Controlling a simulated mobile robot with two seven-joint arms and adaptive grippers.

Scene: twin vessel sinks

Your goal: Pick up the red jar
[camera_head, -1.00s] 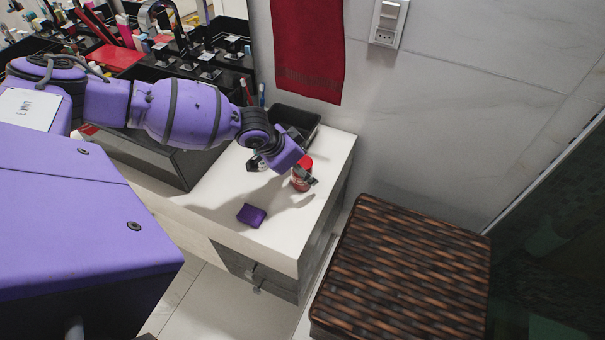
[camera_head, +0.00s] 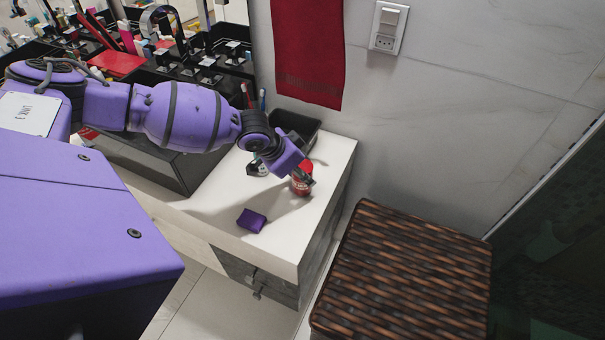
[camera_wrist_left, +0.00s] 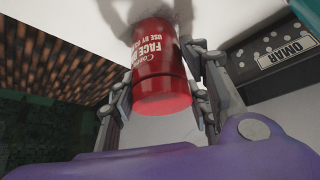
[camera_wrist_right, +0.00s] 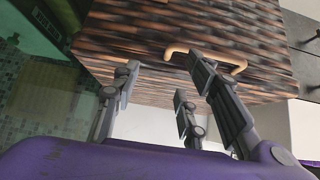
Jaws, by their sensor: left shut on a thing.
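The red jar (camera_head: 300,187) stands on the white counter near its right edge in the head view. My left gripper (camera_head: 303,175) reaches it from the upper left and partly hides it. In the left wrist view the red jar (camera_wrist_left: 160,72) with white lettering sits between the fingers of my left gripper (camera_wrist_left: 158,85), which is shut on it. Whether the jar's base is touching the counter is hard to tell. My right gripper (camera_wrist_right: 160,88) shows only in the right wrist view, its fingers apart and nothing between them.
A purple item (camera_head: 252,219) lies on the counter (camera_head: 276,240) in front of the jar. A black tray (camera_head: 297,124) stands behind it against the wall. A brown wicker basket (camera_head: 405,275) is at the right, and its surface (camera_wrist_right: 150,35) is close to my right gripper.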

